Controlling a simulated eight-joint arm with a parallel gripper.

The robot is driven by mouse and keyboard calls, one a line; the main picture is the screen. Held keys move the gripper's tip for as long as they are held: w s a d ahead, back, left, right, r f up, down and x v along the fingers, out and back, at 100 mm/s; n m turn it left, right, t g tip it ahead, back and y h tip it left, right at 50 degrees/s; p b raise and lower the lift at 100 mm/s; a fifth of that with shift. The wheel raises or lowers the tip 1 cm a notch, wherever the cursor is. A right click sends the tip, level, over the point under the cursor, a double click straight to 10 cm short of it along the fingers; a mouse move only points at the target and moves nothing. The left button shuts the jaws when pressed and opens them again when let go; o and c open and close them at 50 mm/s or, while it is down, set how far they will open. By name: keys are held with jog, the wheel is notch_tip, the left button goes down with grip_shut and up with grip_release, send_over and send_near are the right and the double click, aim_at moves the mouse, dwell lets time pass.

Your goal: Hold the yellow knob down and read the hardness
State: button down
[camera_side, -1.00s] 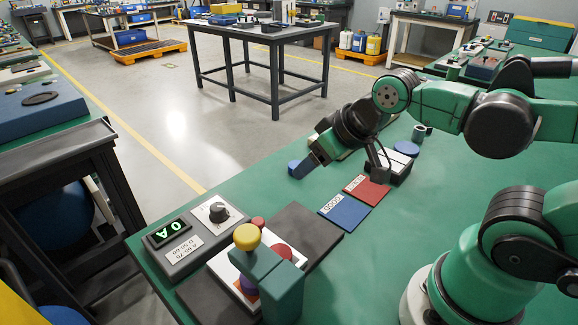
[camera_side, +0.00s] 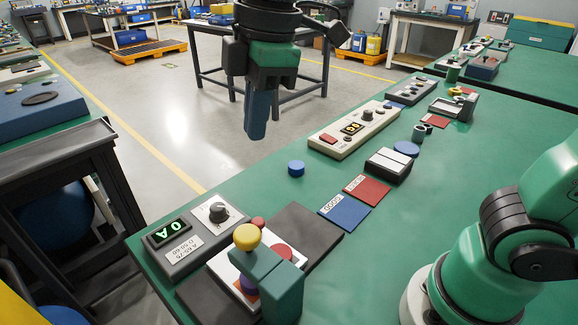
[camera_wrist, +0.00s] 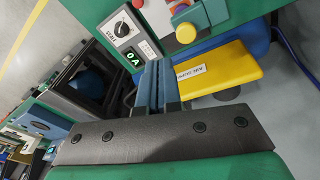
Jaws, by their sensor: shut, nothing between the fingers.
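The yellow knob (camera_side: 247,237) stands upright on top of the green hardness tester (camera_side: 284,285). It also shows in the wrist view (camera_wrist: 185,33). Beside it, the grey box's green display (camera_side: 170,232) reads 0 A, and the same reading shows in the wrist view (camera_wrist: 131,58). A red disc (camera_side: 281,251) and a purple part (camera_side: 247,286) sit at the tester under the knob's arm, partly hidden. My gripper (camera_side: 256,128) is shut and empty, fingers pointing down, in the air well clear of the knob. In the wrist view its fingers (camera_wrist: 158,85) lie together, apart from the knob.
The grey box has a black dial (camera_side: 218,212). A blue card (camera_side: 346,211) and red card (camera_side: 368,189) lie on the green bench behind the tester. A blue disc (camera_side: 296,168) and cream instrument (camera_side: 354,129) stand farther back. A yellow block (camera_wrist: 225,72) shows in the wrist view.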

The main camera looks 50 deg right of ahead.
aim_at(247, 232)
jog(key=a+r+n, duration=0.1)
jog(key=s+a+r+n+g, duration=0.1)
jog(key=a+r+n, duration=0.1)
jog(key=n, duration=0.1)
jog(key=shift+s+g, duration=0.3)
jog(key=shift+f, duration=0.1)
jog(key=f, duration=1.4)
jog(key=shift+a, duration=0.35)
jog(key=shift+w+f, duration=0.1)
jog(key=shift+f, duration=0.95)
jog(key=shift+a, duration=0.1)
dwell(0.9)
jog(key=shift+r, duration=0.1)
notch_tip(247, 232, up, 15)
jog(key=shift+d+h, duration=0.3)
jog(key=shift+d, duration=0.15)
